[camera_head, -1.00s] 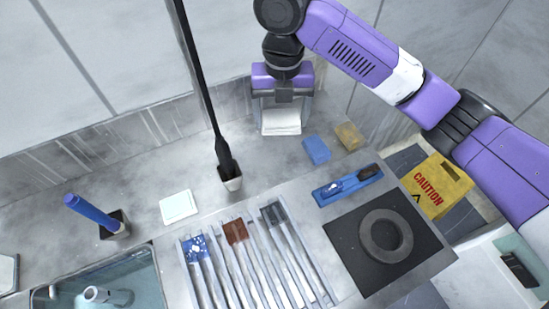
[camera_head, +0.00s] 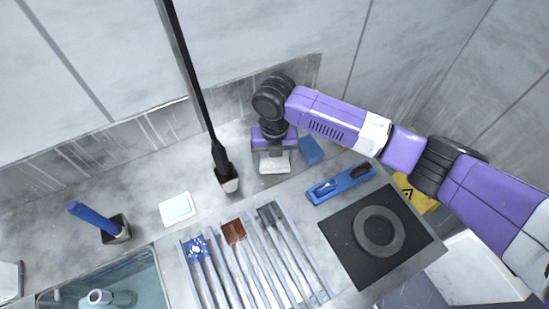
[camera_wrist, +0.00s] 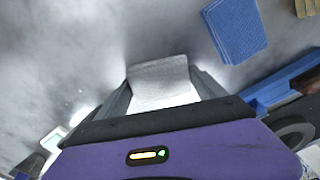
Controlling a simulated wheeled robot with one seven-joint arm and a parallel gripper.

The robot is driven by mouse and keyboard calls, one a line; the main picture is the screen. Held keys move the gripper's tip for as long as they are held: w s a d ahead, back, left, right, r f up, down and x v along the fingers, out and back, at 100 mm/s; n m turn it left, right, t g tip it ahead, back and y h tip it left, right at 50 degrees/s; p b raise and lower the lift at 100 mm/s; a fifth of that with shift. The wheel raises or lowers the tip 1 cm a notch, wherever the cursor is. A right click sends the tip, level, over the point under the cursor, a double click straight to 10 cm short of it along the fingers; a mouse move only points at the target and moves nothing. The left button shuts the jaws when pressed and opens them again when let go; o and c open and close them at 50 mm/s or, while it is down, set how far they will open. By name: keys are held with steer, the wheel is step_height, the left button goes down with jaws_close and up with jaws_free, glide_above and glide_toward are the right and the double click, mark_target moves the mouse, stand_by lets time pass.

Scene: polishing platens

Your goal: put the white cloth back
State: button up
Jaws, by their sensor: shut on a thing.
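My gripper (camera_wrist: 162,98) is shut on the white cloth (camera_wrist: 160,78), which sticks out between the two fingers. In the head view the white cloth (camera_head: 275,163) shows just below the purple gripper body, over the grey counter. I cannot tell whether the cloth touches the counter. A blue cloth (camera_head: 311,150) lies just to the right of my gripper; it also shows at the upper right in the wrist view (camera_wrist: 235,28). A yellow-brown block or cloth (camera_wrist: 305,7) is partly seen in the wrist view's upper right corner.
A pale square pad (camera_head: 178,209) lies farther left. In front are a slatted rack (camera_head: 210,279), a blue tray (camera_head: 340,186) and a black platen (camera_head: 343,254). A sink (camera_head: 130,285) is at lower left.

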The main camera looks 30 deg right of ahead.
mark_target(274, 159)
steer(key=shift+f, duration=0.3)
steer(key=shift+f, duration=0.15)
steer(key=o, duration=1.3)
step_height(274, 159, up, 12)
steer(key=b, duration=0.2)
steer(key=shift+r+b, duration=0.2)
steer(key=shift+b, duration=0.1)
